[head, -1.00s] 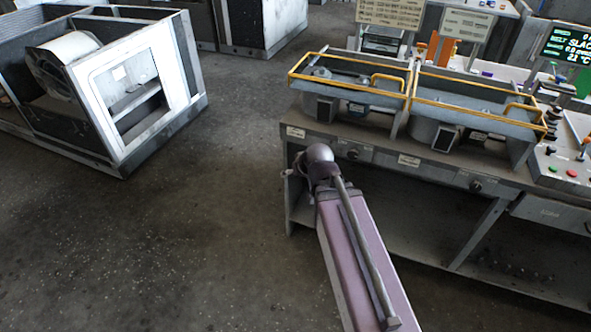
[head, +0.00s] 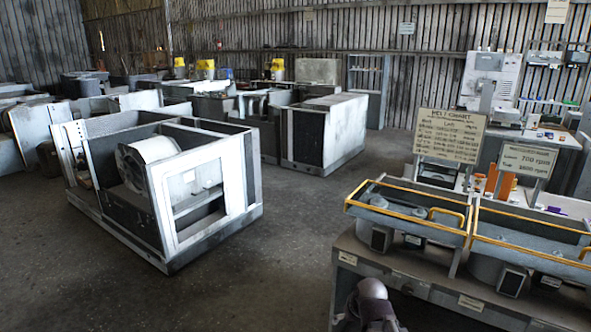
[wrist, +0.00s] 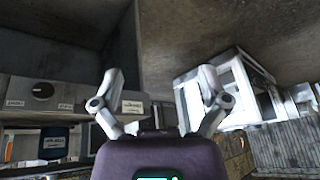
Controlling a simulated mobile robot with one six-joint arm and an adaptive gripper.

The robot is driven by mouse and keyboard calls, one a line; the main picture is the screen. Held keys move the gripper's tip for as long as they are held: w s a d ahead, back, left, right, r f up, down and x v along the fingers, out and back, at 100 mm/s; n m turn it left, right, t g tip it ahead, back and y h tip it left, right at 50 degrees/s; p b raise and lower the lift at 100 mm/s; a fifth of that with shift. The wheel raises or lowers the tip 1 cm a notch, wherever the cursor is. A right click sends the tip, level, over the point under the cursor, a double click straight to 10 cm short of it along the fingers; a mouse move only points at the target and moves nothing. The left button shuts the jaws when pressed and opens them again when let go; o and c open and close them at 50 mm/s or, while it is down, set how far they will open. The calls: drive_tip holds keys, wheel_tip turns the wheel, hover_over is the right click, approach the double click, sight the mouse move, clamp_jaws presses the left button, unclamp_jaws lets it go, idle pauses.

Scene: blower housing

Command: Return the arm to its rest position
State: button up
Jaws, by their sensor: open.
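My gripper (wrist: 160,103) shows in the wrist view with its two fingers spread apart and nothing between them. In the head view, only a rounded grey joint of my arm shows at the bottom edge, in front of the workbench; my gripper cannot be made out there. The wrist view looks tilted, with a bench front (wrist: 45,95) with a dark knob and labels at the left and a pale housing frame (wrist: 235,90) at the right.
The workbench (head: 420,290) with yellow-railed trays (head: 410,211) stands at the right, close to my arm. A white-framed blower housing (head: 160,190) stands on the floor at the left. Bare floor (head: 285,225) lies between them. More cabinets (head: 325,130) stand behind.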

drive_tip(key=s+d+m+g+h, duration=0.1)
drive_tip(key=s+g, duration=0.3)
drive_tip(key=s, duration=0.3)
drive_tip(key=shift+d+f+h+p, duration=0.2)
drive_tip(key=shift+d+h+p, duration=0.1)
drive_tip(key=shift+d+p, duration=0.1)
idle(1.7)
